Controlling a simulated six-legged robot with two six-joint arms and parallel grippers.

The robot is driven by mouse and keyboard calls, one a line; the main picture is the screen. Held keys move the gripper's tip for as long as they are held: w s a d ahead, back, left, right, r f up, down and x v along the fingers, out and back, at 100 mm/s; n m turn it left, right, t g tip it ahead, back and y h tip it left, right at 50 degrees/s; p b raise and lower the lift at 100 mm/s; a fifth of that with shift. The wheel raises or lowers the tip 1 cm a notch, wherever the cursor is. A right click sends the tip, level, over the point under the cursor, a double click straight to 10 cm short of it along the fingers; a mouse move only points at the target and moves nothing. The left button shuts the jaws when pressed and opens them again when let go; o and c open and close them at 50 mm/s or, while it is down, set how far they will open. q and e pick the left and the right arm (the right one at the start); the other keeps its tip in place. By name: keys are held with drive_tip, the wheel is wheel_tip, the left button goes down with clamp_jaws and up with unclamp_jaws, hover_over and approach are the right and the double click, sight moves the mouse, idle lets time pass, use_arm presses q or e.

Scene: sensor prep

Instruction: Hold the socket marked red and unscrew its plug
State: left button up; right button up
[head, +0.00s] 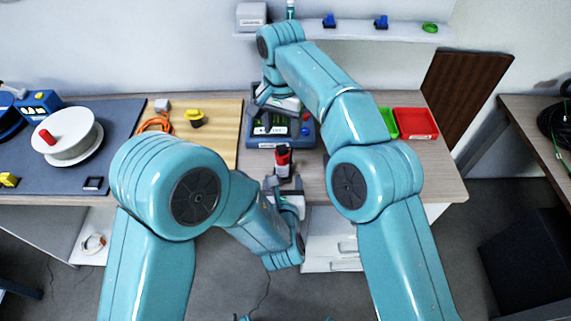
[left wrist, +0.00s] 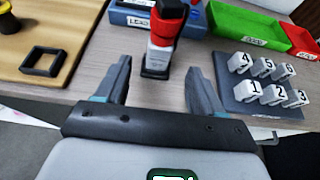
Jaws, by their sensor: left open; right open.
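An upright connector stack with a red band, a white part and black ends stands near the table's front edge. It shows in the head view (head: 283,161) and the left wrist view (left wrist: 164,38). The red marks it as the socket; where plug and socket meet is not clear. My left gripper (head: 284,186) is open just in front of it. In the left wrist view its two fingers (left wrist: 160,82) are apart, with the stack beyond and between them, seemingly untouched. My right gripper (head: 272,102) is open and empty, low over the blue labelled device (head: 265,141), partly hidden by its own arm.
Green (head: 389,122) and red (head: 415,123) bins stand right of the device. A dark board (left wrist: 232,98) with several numbered white blocks lies right in the wrist view. A wooden mat (head: 222,135) holds an orange cable (head: 155,123) and a yellow-black part (head: 195,118).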

sight(282, 170)
use_arm(q)
drive_tip(key=x, duration=0.9)
drive_tip(key=shift+w+f, duration=0.15)
drive_tip(key=shift+w, duration=0.35)
use_arm(e)
drive_tip(key=shift+s, duration=0.15)
use_arm(q)
drive_tip(key=shift+w+a, duration=0.1)
drive_tip(key=shift+a, duration=0.05)
use_arm(e)
drive_tip(key=shift+s+a+r, duration=0.1)
use_arm(q)
drive_tip(key=shift+w+f, duration=0.1)
